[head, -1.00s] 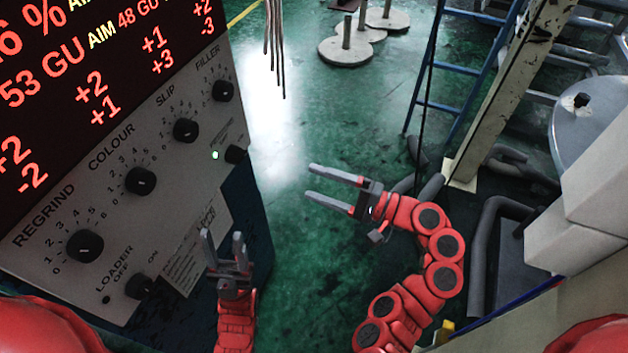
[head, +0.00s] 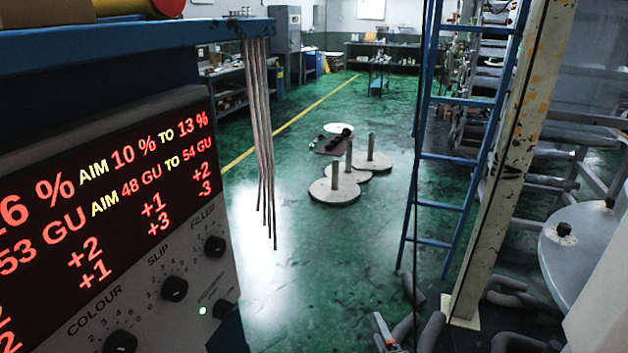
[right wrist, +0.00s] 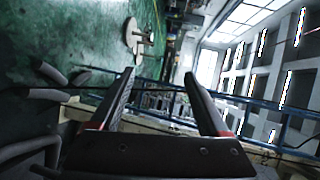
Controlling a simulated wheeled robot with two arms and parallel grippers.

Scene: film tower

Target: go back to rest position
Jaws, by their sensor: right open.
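My right gripper (head: 384,338) shows only by its fingertips at the bottom edge of the head view, right of centre. In the right wrist view its two dark fingers (right wrist: 160,80) stand wide apart, with nothing between them but the distant room. The rest of my right arm is out of the head view, and my left gripper is not in view. The control panel (head: 150,250), with its red and yellow display and black knobs, stands at the left of the head view.
A blue ladder (head: 447,157) and a scuffed post (head: 500,170) stand at the right. Grey pipes (head: 428,330) lie near the post's foot. Discs with upright pegs (head: 335,190) stand on the green floor (head: 310,270). Cables (head: 264,150) hang beside the panel. The central floor is mostly clear.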

